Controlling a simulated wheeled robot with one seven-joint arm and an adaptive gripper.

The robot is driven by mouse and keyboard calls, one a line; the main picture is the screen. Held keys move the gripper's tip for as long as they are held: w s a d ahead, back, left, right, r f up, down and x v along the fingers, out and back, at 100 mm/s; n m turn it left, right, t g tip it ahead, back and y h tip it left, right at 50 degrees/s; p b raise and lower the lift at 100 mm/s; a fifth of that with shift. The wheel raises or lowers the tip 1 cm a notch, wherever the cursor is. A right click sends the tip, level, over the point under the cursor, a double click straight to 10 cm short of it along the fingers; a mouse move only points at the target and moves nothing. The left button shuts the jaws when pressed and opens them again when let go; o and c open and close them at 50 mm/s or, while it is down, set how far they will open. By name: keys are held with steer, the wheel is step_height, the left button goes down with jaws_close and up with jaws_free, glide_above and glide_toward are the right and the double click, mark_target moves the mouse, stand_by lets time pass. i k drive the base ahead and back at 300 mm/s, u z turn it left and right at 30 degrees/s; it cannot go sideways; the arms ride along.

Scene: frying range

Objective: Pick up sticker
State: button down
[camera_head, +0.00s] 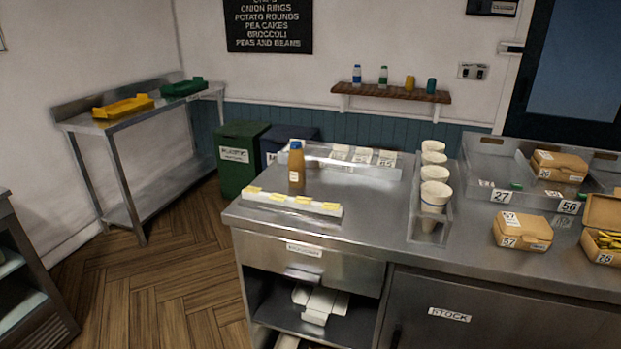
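A long white strip or holder (270,206) with several yellow patches along its top lies at the left front of the steel counter (345,230). The patches may be stickers, but they are too small to tell. White labels also show on the takeaway boxes, among them a closed box (522,234) marked 57. A row of white cards or labels (363,156) lies in a shallow steel tray at the counter's back edge. My gripper is not in view.
A brown bottle (296,169) stands just behind the strip. Paper cups (434,195) stand in a rack mid-counter. An open box of food (604,240) is at the right edge. A side table (100,121) holds yellow and green trays. The wooden floor at left is clear.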

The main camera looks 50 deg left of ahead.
mark_target(299, 199)
steer(key=u, duration=1.2)
steer(key=k, duration=0.4)
steer(key=u, duration=0.55)
steer(key=i, duration=0.5)
steer(key=z, duration=0.05)
